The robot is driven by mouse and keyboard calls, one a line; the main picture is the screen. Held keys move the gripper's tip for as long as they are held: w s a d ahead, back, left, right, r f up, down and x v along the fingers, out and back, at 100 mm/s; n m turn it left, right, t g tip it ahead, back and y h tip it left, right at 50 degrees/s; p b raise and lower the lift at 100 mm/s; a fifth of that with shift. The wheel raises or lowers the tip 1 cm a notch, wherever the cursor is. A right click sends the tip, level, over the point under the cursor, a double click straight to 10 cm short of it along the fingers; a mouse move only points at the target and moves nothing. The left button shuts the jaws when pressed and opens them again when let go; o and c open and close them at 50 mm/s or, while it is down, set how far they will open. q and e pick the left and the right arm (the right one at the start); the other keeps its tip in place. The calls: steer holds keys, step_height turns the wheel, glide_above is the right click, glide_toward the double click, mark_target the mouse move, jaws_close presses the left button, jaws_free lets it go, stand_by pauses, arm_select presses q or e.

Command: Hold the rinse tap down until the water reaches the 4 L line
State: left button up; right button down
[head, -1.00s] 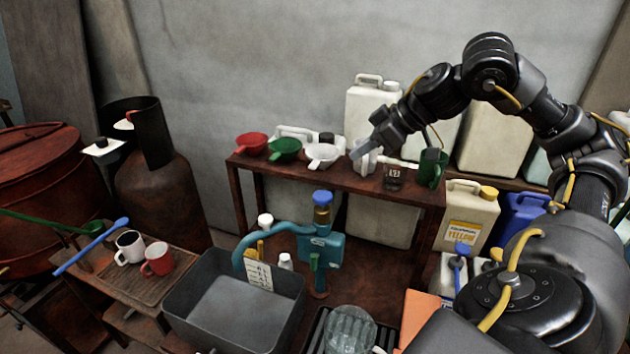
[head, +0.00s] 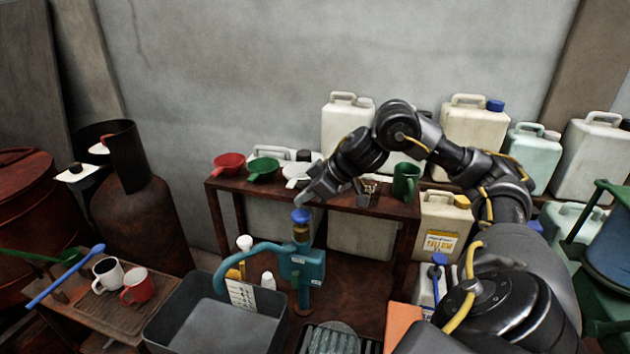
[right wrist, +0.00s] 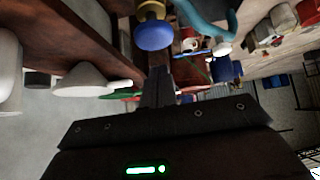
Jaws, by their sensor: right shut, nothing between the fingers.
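The rinse tap (head: 303,262) is a teal body with a brass collar and a blue push knob (head: 300,215), and a teal hose curves from it to the grey basin (head: 170,318). My right gripper (head: 306,199) is shut and empty, its fingertips close above the knob. In the right wrist view the blue knob (right wrist: 155,34) stands just beyond the fingertips (right wrist: 159,76); I cannot tell whether they touch. A white marked card (head: 241,294) hangs at the basin's back edge, its marks too small to read. I cannot make out a water level. My left gripper is out of view.
A rusty shelf (head: 325,199) behind the tap holds red, green and white funnels and a green mug (head: 405,181). White canisters stand behind. A clear ribbed vessel (head: 335,340) stands right of the basin.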

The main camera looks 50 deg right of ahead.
mark_target(306, 216)
steer(key=shift+s+d+f, duration=0.1)
steer(key=shift+s+f, duration=0.1)
steer(key=shift+f, duration=0.35)
steer(key=shift+s+f, duration=0.15)
steer(key=shift+f, duration=0.4)
steer(key=shift+w+f, duration=0.1)
steer(key=shift+f, duration=0.1)
steer(key=shift+w, duration=0.1)
step_height(306, 216, down, 2)
steer(key=shift+f+b, duration=0.1)
steer(key=shift+b, duration=0.5)
steer(key=shift+s, duration=0.2)
steer(key=shift+s+f, duration=0.1)
steer(key=shift+f, duration=0.05)
stand_by(5.5)
